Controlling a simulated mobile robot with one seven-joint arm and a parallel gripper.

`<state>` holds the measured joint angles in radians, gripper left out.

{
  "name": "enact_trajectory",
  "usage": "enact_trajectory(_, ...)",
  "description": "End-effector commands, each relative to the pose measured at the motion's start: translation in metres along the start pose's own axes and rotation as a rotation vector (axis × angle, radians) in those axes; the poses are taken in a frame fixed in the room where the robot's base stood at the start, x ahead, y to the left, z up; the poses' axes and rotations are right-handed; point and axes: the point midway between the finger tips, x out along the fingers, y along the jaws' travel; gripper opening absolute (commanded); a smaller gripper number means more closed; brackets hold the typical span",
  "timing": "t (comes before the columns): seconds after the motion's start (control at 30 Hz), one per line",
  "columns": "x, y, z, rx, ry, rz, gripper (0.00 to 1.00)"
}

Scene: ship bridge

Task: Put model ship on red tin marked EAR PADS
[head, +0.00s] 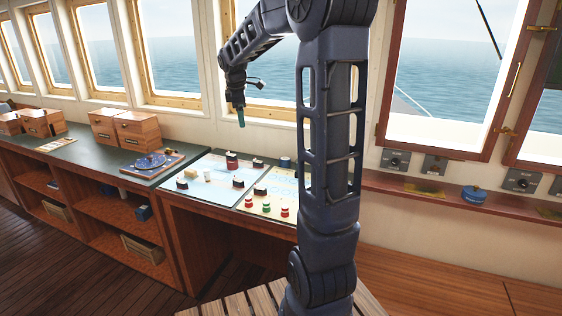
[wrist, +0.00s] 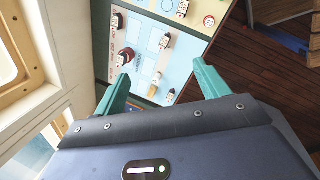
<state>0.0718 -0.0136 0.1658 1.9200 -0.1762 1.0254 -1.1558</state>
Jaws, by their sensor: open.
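My gripper (head: 241,119) hangs above the chart table, its green fingers pointing down. In the wrist view my gripper (wrist: 161,72) is open, with nothing between the fingers. Below it, apart from the fingertips, several small model ships with dark hulls and pale tops lie on the chart, one a model ship (wrist: 165,42). In the head view a dark model ship (head: 238,184) stands mid-chart. A red tin (head: 232,157) stands at the chart's back; smaller red tins, one a red tin (head: 285,211), stand near the front. The EAR PADS marking is too small to read.
The chart (head: 207,178) lies on a counter under windows. A blue round instrument (head: 150,161) on a wooden board and wooden boxes (head: 136,130) stand left. A blue tin (head: 473,195) sits on the right ledge. The window wall is close to my gripper.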

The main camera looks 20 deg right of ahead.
Motion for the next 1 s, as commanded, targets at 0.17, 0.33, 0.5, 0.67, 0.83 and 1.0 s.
enact_trajectory(0.17,-0.025,-0.053,0.021,0.219,0.017,0.025,0.74)
enact_trajectory(0.33,-0.04,-0.104,0.04,0.432,0.043,0.042,0.74)
enact_trajectory(0.5,-0.048,-0.155,0.058,0.648,0.076,0.05,0.74)
enact_trajectory(0.67,-0.049,-0.203,0.073,0.849,0.115,0.05,0.74)
enact_trajectory(0.83,-0.044,-0.253,0.087,1.061,0.164,0.04,0.74)
enact_trajectory(1.0,-0.034,-0.292,0.096,1.235,0.206,0.021,0.74)
